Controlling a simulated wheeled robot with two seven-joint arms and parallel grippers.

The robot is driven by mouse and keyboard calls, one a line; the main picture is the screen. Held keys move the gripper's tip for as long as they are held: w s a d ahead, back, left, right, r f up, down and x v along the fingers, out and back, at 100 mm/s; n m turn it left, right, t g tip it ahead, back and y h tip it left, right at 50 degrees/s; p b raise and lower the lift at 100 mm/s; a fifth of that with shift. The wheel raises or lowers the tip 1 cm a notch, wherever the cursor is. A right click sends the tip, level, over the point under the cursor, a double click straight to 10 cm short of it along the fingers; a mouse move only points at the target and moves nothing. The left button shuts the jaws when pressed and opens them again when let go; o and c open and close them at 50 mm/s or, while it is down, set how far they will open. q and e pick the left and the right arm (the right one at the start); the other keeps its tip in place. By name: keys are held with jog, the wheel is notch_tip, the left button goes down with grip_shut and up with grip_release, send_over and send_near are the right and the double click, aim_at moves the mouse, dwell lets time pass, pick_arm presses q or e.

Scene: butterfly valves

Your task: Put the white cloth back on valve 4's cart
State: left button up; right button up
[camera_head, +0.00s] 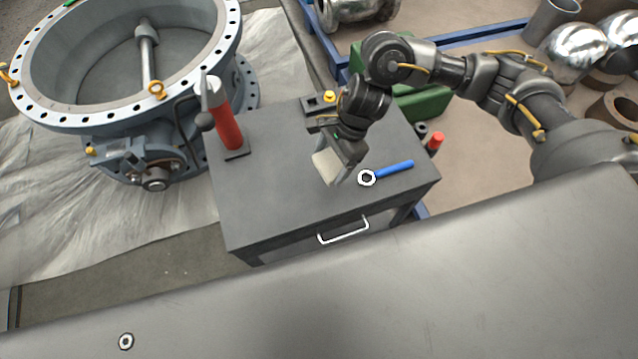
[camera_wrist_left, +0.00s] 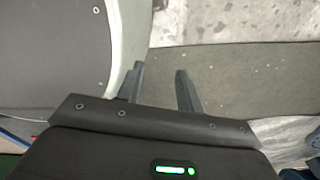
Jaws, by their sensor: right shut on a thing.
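The dark grey cart (camera_head: 270,215) stands in the middle of the head view, beside a large flanged butterfly valve (camera_head: 110,125). My right gripper (camera_head: 338,180) points down over the cart's top and is shut on the white cloth (camera_head: 325,164). The cloth is small and pale, partly hidden by the fingers. I cannot tell whether it touches the cart top or is just above it. My left gripper (camera_wrist_left: 160,85) shows only in the left wrist view, its fingers apart and empty, above the floor. No valve number is readable.
A small yellow-topped item (camera_head: 329,97) sits at the back. The cart's front left top is clear.

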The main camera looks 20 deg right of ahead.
jog(key=shift+a+r+m, duration=0.15)
jog(key=shift+a+m, duration=0.45)
jog(key=shift+a, duration=0.25)
jog(key=shift+a+r+t, duration=0.1)
jog(key=shift+a+t, duration=0.15)
jog(key=shift+t, duration=0.05)
jog(key=shift+m+y, duration=0.3)
jog(key=shift+m, duration=0.1)
jog(key=shift+f, duration=0.3)
notch_tip(320, 180, down, 5)
jog(key=shift+f, duration=2.25)
pick_arm(q)
jog(key=shift+w+d+r, duration=0.3)
jog(key=shift+w, duration=0.15)
